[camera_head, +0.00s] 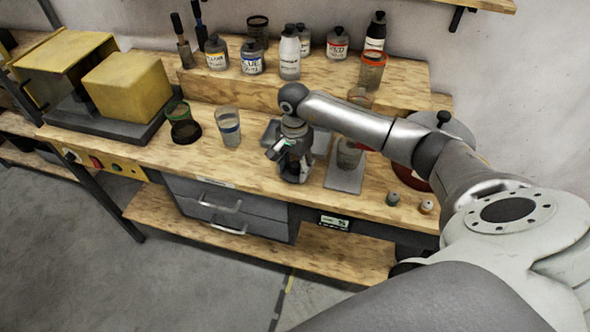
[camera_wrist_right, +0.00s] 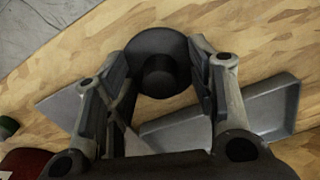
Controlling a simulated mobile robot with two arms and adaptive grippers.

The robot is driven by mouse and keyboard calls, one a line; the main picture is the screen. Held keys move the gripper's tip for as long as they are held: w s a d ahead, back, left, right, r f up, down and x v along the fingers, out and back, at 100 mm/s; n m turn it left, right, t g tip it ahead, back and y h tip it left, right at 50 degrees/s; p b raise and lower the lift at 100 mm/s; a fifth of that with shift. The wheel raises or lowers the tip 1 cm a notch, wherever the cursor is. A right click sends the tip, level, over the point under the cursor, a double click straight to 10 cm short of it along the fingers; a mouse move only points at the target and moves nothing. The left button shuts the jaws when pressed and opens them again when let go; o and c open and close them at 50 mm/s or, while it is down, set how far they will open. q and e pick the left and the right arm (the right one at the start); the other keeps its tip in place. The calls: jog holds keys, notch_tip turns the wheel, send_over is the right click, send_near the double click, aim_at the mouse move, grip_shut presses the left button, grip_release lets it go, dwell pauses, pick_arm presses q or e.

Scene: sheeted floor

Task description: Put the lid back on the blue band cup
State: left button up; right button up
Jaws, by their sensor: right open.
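The blue band cup (camera_head: 229,129) stands upright on the wooden bench, left of my right gripper, with no lid on its rim. My right gripper (camera_head: 290,168) points down over the bench between the cup and a grey plate. In the right wrist view, a dark round lid with a knob (camera_wrist_right: 155,62) lies between the fingertips of the open right gripper (camera_wrist_right: 160,75). Whether either finger touches it I cannot tell. In the head view the gripper mostly hides the lid. My left gripper is not in view.
A green-rimmed cup (camera_head: 182,122) stands left of the blue band cup. A grey tray (camera_wrist_right: 270,108) and a grey plate (camera_head: 345,178) lie near the gripper; a cup stands on the plate. Small bottles (camera_head: 393,199) are at right. Several bottles fill the raised shelf (camera_head: 235,88) behind.

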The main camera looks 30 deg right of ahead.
jog(key=shift+c, duration=0.3)
jog(key=c, duration=0.8)
jog(key=shift+r, duration=0.15)
jog(key=shift+r, duration=0.6)
pick_arm(q)
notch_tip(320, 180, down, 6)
jog(key=b, duration=0.6)
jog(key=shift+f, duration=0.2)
pick_arm(e)
jog(key=shift+s+a+r, duration=1.15)
jog(key=shift+s+r, duration=0.8)
jog(key=shift+s, duration=0.1)
jog(key=shift+s+a+r, duration=1.15)
jog(key=shift+s+r, duration=0.75)
jog(key=shift+s, duration=0.15)
jog(key=shift+s+a+r, duration=1.15)
jog(key=shift+s+r, duration=0.8)
jog(key=shift+s, duration=0.1)
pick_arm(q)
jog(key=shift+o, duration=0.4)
